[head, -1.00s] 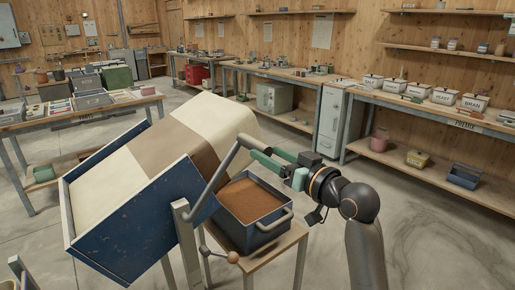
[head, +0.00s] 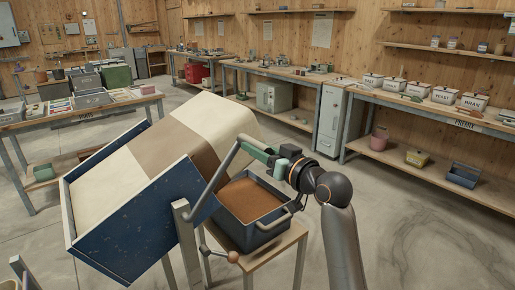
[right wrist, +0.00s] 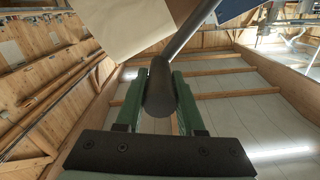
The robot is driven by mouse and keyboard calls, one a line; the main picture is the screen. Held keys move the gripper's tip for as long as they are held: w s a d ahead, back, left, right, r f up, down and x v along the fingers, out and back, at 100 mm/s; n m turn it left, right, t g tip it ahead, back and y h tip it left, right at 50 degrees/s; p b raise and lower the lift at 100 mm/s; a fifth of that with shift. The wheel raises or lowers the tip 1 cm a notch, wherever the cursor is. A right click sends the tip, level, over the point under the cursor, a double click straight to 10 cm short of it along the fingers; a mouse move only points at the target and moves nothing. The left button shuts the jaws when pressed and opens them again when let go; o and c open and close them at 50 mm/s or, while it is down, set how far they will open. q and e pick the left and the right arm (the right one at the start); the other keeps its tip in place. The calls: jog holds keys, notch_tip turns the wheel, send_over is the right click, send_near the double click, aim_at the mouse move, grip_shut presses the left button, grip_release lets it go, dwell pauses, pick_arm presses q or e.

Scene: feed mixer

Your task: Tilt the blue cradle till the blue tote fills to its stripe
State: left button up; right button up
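I cannot make out the stripe. My right gripper (head: 252,153) is at the upper end of the cradle's grey lever (head: 221,173). In the right wrist view its green fingers (right wrist: 160,88) are closed around the lever's dark grip (right wrist: 160,100). My left gripper is not in view.
A wooden stand (head: 262,262) holds the tote, with a small crank (head: 220,254) in front of it. A table of trays (head: 95,112) is at left. A bench with labelled bins (head: 440,113) is at right. The floor between is clear.

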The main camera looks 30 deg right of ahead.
grip_shut()
dwell(0.9)
